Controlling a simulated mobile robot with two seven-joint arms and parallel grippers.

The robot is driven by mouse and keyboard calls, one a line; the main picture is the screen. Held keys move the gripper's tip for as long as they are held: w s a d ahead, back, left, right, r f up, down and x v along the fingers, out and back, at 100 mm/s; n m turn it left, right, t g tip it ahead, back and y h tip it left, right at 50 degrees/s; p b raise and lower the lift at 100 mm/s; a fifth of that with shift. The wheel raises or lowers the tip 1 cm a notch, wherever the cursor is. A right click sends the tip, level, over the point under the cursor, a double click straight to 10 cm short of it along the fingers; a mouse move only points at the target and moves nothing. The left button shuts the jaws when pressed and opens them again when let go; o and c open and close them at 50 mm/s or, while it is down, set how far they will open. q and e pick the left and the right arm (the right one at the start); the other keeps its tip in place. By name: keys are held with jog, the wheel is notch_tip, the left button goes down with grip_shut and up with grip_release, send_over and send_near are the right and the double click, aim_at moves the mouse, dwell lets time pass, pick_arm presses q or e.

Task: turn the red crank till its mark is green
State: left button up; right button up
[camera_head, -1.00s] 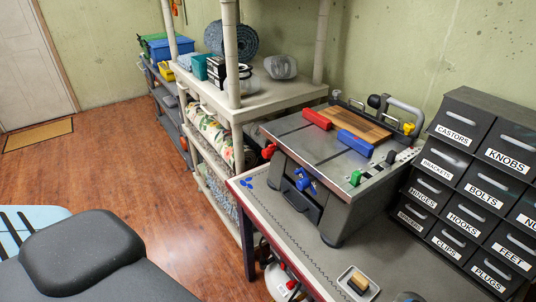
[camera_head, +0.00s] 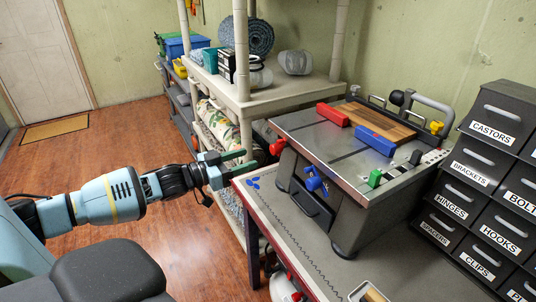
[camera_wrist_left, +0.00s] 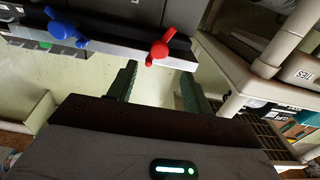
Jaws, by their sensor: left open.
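The red crank (camera_head: 277,147) sticks out of the left side of the grey bench machine (camera_head: 341,205). A blue crank (camera_head: 315,180) is on the machine's front. In the left wrist view the red crank (camera_wrist_left: 160,48) lies just beyond the fingertips, roughly centred between them, with the blue crank (camera_wrist_left: 60,29) to its left. My left gripper (camera_head: 245,163) is open and empty, left of the red crank and apart from it. Its two dark green fingers also show in the left wrist view (camera_wrist_left: 159,77). I cannot make out the red crank's mark. My right gripper is out of view.
The machine stands on a workbench (camera_head: 300,245) with a red edge. Labelled black drawers (camera_head: 483,190) stand to its right. A pale shelf unit (camera_head: 262,103) with posts stands behind the left gripper. The wooden floor (camera_head: 110,150) is clear at left.

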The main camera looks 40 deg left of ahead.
aim_at(272, 150)
pick_arm(q)
jog(key=shift+w, duration=0.15)
jog(key=shift+x, duration=3.8)
jog(key=c, duration=1)
jog(key=shift+o, duration=0.2)
jog(key=shift+m, duration=0.4)
